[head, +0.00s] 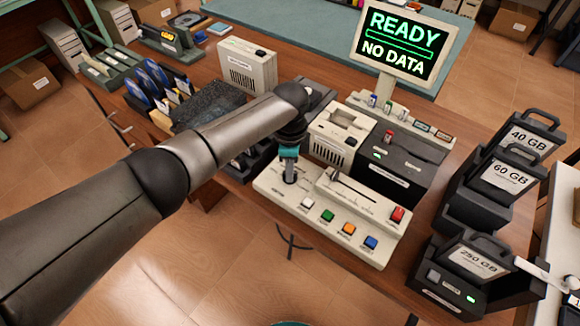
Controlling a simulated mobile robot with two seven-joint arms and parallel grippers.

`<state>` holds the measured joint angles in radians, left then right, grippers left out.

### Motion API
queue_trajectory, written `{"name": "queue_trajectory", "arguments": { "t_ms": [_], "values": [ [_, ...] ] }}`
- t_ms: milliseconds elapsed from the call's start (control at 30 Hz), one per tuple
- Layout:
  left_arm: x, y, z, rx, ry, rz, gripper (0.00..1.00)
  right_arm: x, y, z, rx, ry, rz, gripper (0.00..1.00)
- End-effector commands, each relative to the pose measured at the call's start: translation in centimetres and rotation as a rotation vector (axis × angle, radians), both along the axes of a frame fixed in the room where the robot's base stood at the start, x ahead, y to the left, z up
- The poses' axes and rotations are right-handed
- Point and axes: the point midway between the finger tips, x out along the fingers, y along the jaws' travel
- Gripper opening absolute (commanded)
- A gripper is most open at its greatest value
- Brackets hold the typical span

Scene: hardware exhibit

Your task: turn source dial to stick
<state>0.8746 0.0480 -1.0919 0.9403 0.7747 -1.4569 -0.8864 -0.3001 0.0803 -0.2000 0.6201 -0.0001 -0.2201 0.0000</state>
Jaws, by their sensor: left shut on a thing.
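The cream control panel (337,222) lies on the wooden table. It has a dial at its left end, a slider slot, and white, green, orange, blue and red buttons. My left gripper (289,173), with a teal part above its fingers, points down at this end and is shut on the dial. The fingers cover most of the dial, so its pointer and setting cannot be read. The labels around it are too small to read. My right gripper is not in view.
A monitor (404,41) reads "READY" and "NO DATA". A black-topped unit (403,160) and a cream drive box (340,132) stand behind the panel. Drives labelled 40 GB, 60 GB (505,179) and 250 GB (473,263) stand at the right. Disc holders (158,90) stand back left.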

Motion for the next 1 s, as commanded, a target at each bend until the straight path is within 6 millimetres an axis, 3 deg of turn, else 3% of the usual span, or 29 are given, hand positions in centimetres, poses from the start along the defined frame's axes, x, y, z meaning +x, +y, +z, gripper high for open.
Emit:
{"name": "queue_trajectory", "arguments": {
  "t_ms": [533,567,800,1000],
  "values": [
    [-0.06,-0.04,-0.04,-0.001,0.002,-0.025,0.0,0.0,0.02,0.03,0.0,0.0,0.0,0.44],
    [-0.06,-0.04,-0.04,-0.001,0.002,-0.025,0.2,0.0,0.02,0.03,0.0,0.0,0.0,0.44],
    [-0.03,-0.03,-0.02,-0.001,0.001,-0.025,0.47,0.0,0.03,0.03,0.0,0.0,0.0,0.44],
    [-0.02,-0.02,-0.01,-0.001,0.0,-0.025,0.49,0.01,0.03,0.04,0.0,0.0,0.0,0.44]
  ]
}}
